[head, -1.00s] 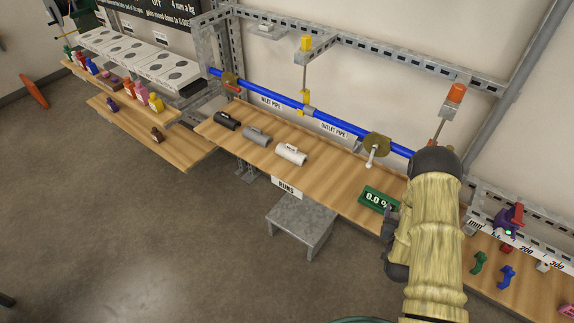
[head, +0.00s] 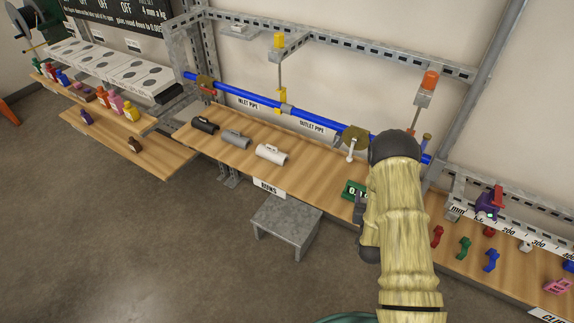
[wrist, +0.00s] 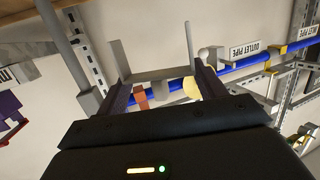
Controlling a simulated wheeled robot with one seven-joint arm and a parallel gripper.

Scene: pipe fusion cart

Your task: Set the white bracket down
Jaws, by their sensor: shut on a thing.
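In the wrist view my gripper (wrist: 155,95) has its dark fingers on either side of a pale grey-white bracket (wrist: 155,74). The bracket is a channel-like piece with a broad upright at the left and a thin one at the right. It is held up in front of the wall and the blue pipe (wrist: 235,67); I see no surface touching it. In the head view my yellowish sleeved arm hides the gripper and the bracket.
The wooden bench (head: 310,180) carries black, grey and white pipe fittings and a green display (head: 355,189). The blue pipe (head: 310,113) runs behind it. Several coloured clips lie on the right shelf (head: 450,270). A grey step (head: 288,225) stands on the floor.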

